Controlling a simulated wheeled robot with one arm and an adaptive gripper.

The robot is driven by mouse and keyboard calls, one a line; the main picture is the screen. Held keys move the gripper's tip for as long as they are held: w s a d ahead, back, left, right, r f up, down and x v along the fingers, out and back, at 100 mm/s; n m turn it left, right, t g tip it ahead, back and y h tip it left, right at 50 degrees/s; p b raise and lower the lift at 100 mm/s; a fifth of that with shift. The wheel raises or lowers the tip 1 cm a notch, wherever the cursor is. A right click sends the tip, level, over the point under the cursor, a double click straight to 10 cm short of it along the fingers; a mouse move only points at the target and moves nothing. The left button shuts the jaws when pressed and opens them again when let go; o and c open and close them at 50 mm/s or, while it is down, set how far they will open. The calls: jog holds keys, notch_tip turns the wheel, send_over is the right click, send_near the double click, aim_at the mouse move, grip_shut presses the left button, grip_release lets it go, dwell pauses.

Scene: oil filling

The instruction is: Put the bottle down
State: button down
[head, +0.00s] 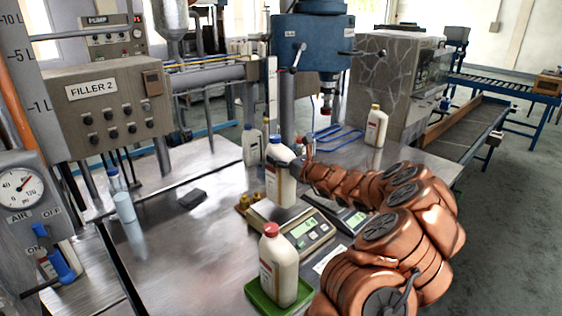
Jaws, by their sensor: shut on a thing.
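A cream bottle with a blue cap (281,180) stands upright in the middle of the head view. My gripper (294,165) is at its right side, at the end of my copper-coloured arm, and is shut on it. The fingers are small and partly hidden by the bottle and arm. The bottle's base is over the back part of a weighing scale (312,235) with a lit green display; I cannot tell whether it touches the scale.
A red-capped bottle (279,262) stands on a green tray (262,299) in front. A second scale (352,222) is beside my arm.

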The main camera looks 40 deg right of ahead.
jog(key=shift+w+d, duration=0.5)
jog(key=shift+w, duration=0.05)
jog(key=shift+f+p, duration=0.9)
jog(key=shift+f, duration=0.9)
jog(key=shift+c, duration=1.2)
grip_release()
jog(key=s+d+b, duration=0.1)
jog(key=s+b, duration=0.2)
jog(key=s, duration=0.9)
jog(key=shift+d, duration=0.3)
